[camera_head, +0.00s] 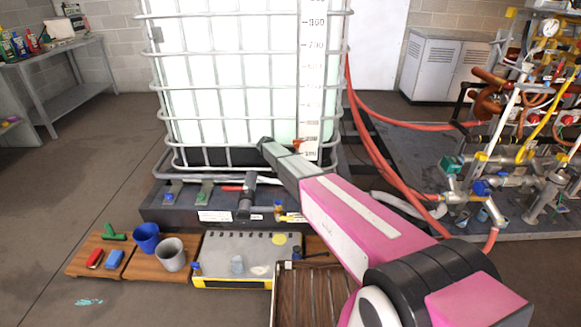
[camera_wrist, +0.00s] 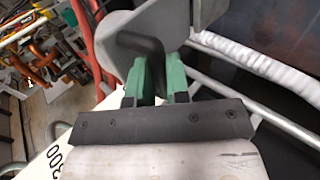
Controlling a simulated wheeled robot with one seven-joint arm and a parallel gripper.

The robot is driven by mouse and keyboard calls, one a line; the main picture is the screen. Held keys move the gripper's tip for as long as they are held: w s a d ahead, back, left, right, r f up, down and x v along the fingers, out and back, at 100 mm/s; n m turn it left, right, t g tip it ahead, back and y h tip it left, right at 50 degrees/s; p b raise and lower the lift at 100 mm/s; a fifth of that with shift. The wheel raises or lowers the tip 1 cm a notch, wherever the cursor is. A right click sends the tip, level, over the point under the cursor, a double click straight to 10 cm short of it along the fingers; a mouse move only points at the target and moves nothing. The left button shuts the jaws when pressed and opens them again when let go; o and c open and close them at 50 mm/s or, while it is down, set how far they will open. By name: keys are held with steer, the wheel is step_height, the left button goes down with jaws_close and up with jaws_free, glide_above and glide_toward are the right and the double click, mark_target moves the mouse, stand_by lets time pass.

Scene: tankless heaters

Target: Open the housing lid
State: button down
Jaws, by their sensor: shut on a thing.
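In the wrist view, my gripper (camera_wrist: 149,70) has green fingers that are closed around a black bent handle (camera_wrist: 141,44). The handle runs up to a grey rounded body (camera_wrist: 195,14) at the top edge; this may be the housing lid, but I cannot tell for sure. How far it is open does not show. In the head view, my pink and grey arm reaches from the lower right to the front of the caged white tank. The fingers and the held part cannot be made out there.
The caged tank (camera_head: 235,60) stands on a dark base (camera_head: 165,213) behind my arm. Red hoses (camera_head: 365,125) and a pipe rig (camera_head: 520,150) are to the right. Wooden boards with cups (camera_head: 146,237) and a grey-yellow case (camera_head: 220,250) lie in front.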

steer(key=c, duration=1.1)
jaws_free()
steer(key=shift+s+f, duration=0.25)
steer(key=shift+f, duration=0.15)
steer(key=shift+r, duration=0.1)
steer(key=shift+a+r, duration=0.1)
steer(key=shift+r, duration=0.1)
steer(key=v, duration=1)
steer(key=shift+w+a, duration=0.15)
steer(key=shift+w, duration=0.15)
steer(key=shift+r, duration=0.1)
steer(key=s+d+g+y, duration=0.1)
steer(key=s+d+y, duration=0.3)
steer(key=s+d, duration=1.4)
steer(key=s+d+y, duration=0.2)
steer(key=s+d, duration=0.2)
steer(key=s, duration=0.6)
steer(key=s+d+r+y, duration=0.1)
steer(key=s+d+y, duration=0.2)
steer(key=s, duration=0.7)
steer(key=d, duration=0.2)
steer(key=shift+d+r+t, duration=0.3)
steer(key=shift+t, duration=0.1)
